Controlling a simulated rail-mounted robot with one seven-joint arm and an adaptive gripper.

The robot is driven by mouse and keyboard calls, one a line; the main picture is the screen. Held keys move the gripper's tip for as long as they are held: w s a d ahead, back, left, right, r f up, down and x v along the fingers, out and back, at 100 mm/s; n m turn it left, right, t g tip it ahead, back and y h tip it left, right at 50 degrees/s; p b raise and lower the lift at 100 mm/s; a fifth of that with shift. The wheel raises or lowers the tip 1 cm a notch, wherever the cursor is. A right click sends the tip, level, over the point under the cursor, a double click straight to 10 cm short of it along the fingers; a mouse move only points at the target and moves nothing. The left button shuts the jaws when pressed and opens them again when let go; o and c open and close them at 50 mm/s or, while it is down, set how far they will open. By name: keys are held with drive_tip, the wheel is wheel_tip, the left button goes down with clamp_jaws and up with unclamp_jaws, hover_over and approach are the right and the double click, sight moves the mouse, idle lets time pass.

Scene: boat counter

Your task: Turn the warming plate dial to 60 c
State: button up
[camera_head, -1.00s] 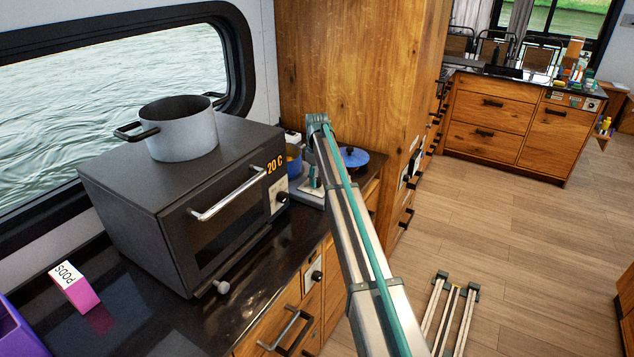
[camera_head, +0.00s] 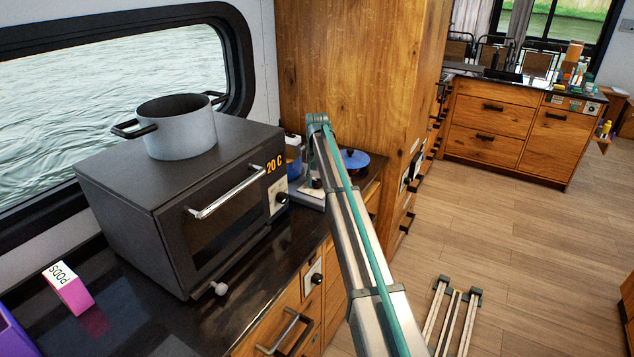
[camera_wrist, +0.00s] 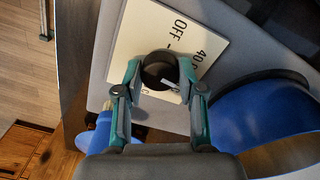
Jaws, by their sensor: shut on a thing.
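The warming plate dial (camera_wrist: 158,68) is a round black knob on a pale panel (camera_wrist: 127,47) in the wrist view. The panel carries the markings "OFF" and "40"; other markings are covered by the knob and fingers. My gripper (camera_wrist: 160,77) is shut on the dial, with one teal-edged finger on each side. A light mark shows at the knob's lower edge; I cannot tell which setting it points to. In the head view, part of the grey warming plate (camera_head: 308,197) shows beside my arm, which hides my fingertips.
A dark oven (camera_head: 125,215) reading "20 C" stands left of the plate, with a grey pot (camera_head: 180,128) on top. A blue pot (camera_head: 293,158) and a blue-topped pan (camera_head: 354,159) are close to the plate. A tall wooden cabinet (camera_head: 345,70) rises behind.

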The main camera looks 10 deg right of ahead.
sight(317, 181)
drive_tip(key=shift+m+b, duration=0.3)
drive_tip(key=shift+m, duration=1.9)
drive_tip(key=o, duration=1.1)
drive_tip(key=shift+o, duration=0.2)
drive_tip(key=shift+r, duration=0.1)
wheel_tip(317, 181, up, 12)
